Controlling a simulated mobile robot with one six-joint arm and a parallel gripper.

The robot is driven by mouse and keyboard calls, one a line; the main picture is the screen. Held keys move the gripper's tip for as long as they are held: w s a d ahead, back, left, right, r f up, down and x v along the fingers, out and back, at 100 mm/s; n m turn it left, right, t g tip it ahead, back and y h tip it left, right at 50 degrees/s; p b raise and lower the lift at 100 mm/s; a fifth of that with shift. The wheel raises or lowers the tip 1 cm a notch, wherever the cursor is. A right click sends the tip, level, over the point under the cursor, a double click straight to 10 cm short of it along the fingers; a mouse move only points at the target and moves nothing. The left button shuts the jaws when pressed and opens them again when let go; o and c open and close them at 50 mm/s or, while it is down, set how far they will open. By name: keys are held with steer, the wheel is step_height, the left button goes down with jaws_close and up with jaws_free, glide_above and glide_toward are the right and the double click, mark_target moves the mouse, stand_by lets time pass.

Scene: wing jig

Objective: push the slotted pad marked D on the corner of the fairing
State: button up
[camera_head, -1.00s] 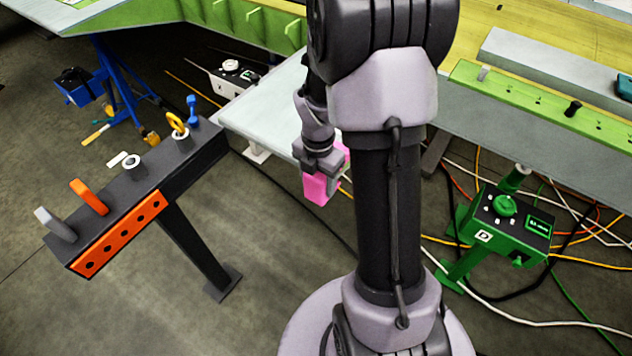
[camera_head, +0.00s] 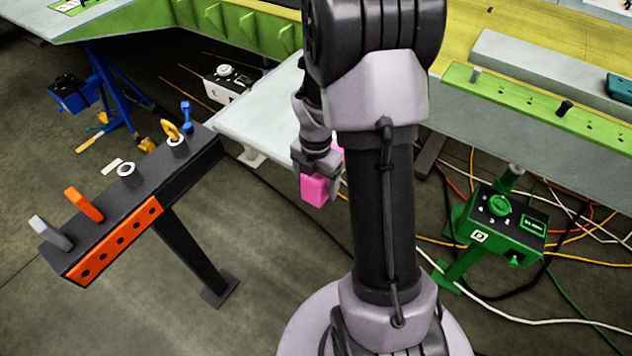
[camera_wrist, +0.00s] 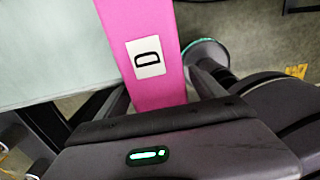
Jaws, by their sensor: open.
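The pink pad (camera_head: 314,191) is at the end of my gripper (camera_head: 317,172), by the right edge of a pale flat panel (camera_head: 262,112) that looks like the fairing. In the wrist view the pad (camera_wrist: 137,22) runs up from my gripper (camera_wrist: 160,98), with a white label marked D on its face. The panel (camera_wrist: 45,50) lies along the pad's left side there. My jaws are open, with the pad in front of and between them. The pad's slot is hidden, and I cannot tell how far it sits on the panel's corner.
A dark rack (camera_head: 150,180) with an orange holed plate and several upright pegs stands at left. A green box (camera_head: 505,220) marked D stands at right among cables. A long green-edged wing (camera_head: 240,25) crosses the back. Open floor lies between the rack and my arm.

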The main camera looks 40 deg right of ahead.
stand_by(0.3)
step_height(320, 180, up, 17)
steer(key=p, duration=0.4)
steer(key=shift+r+p, duration=0.2)
steer(key=shift+p, duration=0.2)
